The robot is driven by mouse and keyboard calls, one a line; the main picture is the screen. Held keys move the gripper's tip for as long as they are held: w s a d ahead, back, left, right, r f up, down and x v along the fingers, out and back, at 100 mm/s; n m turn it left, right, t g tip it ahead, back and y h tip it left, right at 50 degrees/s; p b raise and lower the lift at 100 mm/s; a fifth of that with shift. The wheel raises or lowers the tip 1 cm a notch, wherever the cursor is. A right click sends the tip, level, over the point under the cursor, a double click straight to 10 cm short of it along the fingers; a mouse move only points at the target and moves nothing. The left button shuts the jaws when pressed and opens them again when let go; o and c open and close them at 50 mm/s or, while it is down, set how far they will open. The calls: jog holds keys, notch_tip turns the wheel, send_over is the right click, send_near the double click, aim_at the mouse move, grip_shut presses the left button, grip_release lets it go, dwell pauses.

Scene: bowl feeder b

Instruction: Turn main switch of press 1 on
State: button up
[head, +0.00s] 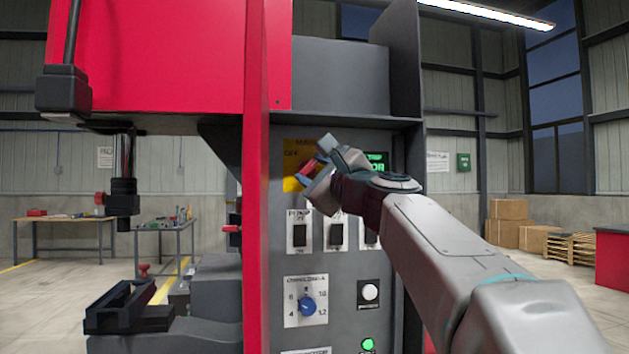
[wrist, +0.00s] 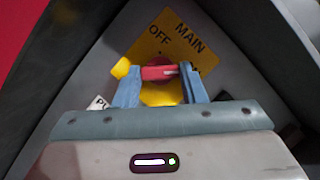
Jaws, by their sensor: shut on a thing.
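The main switch has a red handle (wrist: 158,72) on a yellow plate (wrist: 152,45) lettered MAIN and OFF. The plate's lower right lettering is mostly hidden by a finger. My gripper (wrist: 160,80) is shut on the red handle, one finger at each end of it in the wrist view. In the head view the yellow plate (head: 291,184) is on the upper part of the press's grey control panel (head: 335,270), and my gripper (head: 315,168) reaches it from the right, covering much of the switch. I cannot tell which position the handle points to.
Below the switch are black rocker switches (head: 299,236), a blue dial (head: 307,306), a white button (head: 370,291) and a lit green lamp (head: 368,344). A red upright (head: 256,230) stands close left of the panel. A green display (head: 377,162) is partly hidden behind my gripper.

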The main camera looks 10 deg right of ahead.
jog(key=shift+f+m, duration=0.1)
jog(key=shift+m, duration=0.4)
jog(key=o, duration=1)
